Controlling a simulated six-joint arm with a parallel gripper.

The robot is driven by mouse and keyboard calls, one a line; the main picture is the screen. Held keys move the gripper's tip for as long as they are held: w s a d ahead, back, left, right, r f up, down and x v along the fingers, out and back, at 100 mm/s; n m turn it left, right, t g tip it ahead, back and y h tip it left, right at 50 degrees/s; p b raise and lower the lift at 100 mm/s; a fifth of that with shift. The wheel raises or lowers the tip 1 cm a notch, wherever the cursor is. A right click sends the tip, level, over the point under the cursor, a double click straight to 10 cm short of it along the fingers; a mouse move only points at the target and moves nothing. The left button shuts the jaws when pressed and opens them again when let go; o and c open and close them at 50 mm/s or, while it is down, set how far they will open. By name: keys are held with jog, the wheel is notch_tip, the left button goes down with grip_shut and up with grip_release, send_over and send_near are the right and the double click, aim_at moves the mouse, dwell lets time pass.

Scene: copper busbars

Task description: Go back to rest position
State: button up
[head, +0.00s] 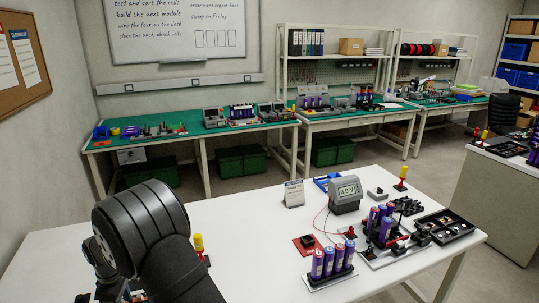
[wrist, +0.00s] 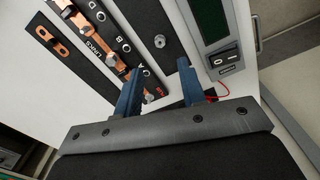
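My gripper (wrist: 158,68) shows in the wrist view with its two blue fingers apart and nothing visible between them. In the head view my dark arm fills the lower left and the fingers cannot be made out. Copper busbars (wrist: 88,32) lie on a black strip marked LINKS at the upper left of the wrist view, with bolts by them. Another copper piece (wrist: 50,40) lies farther left. A black strip with a round metal stud (wrist: 160,41) lies beyond the fingertips.
On the white table (head: 235,250) stand a meter (head: 345,193) reading 0.0 V, purple cells (head: 331,260), a black parts tray (head: 444,226) and a small sign (head: 294,193). A device with a dark green display (wrist: 209,20) is right of my fingers. The table's front middle is clear.

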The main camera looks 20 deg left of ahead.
notch_tip(320, 180, down, 9)
jog(key=shift+d+r, duration=0.1)
jog(key=shift+r, duration=0.1)
notch_tip(320, 180, up, 4)
jog(key=shift+r, duration=0.25)
jog(key=w+d+r, duration=0.7)
jog(key=w+d, duration=0.1)
jog(key=d, duration=0.1)
jog(key=shift+n, duration=0.7)
jog(key=w+a+f, duration=0.1)
jog(key=a, duration=0.2)
jog(key=w+a+f, duration=0.1)
jog(key=a, duration=0.2)
jog(key=w+a+f, duration=0.1)
jog(key=a, duration=0.2)
jog(key=shift+w+a+f, duration=0.3)
jog(key=shift+w+f, duration=0.05)
jog(key=shift+f, duration=0.05)
notch_tip(320, 180, down, 3)
jog(key=shift+d+r, duration=0.1)
jog(key=shift+r, duration=0.1)
jog(key=shift+f, duration=0.65)
jog(key=shift+o, duration=0.4)
